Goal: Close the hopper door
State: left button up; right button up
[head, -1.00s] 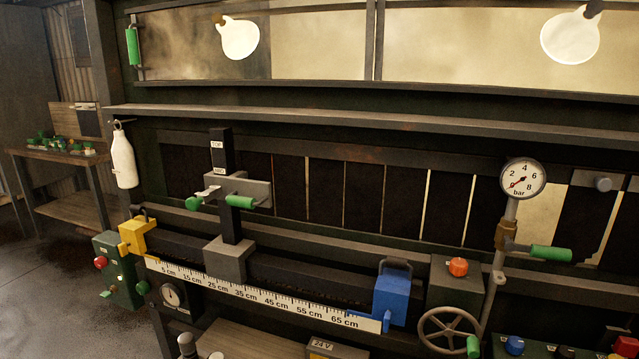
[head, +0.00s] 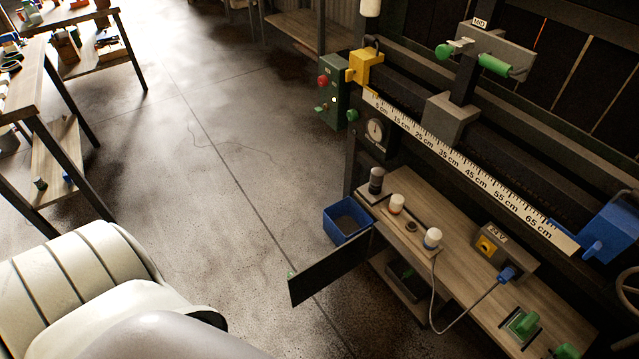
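A dark flat panel (head: 330,268) juts out from the left end of the low wooden bench, over the floor. It looks like a door standing open, with a small green spot at its outer corner. I cannot tell for certain whether it is the hopper door. Neither of my grippers is in view. Pale rounded parts of my own body fill the lower left of the head view.
A blue bin (head: 345,229) stands behind the panel. The wooden bench (head: 410,215) carries capped jars and a 24 V box (head: 503,250) with a cable. A ruler rail (head: 470,172) runs above. A cluttered table stands far left; the floor between is clear.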

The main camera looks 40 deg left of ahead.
aim_at(305, 285)
jog(key=j, duration=2.85)
jog(key=j+z, duration=0.4)
jog(key=k+j+z, duration=0.2)
jog(key=j+z, duration=0.2)
jog(key=k+j+z, duration=0.15)
jog(key=j+z, duration=0.2)
jog(key=j, duration=0.1)
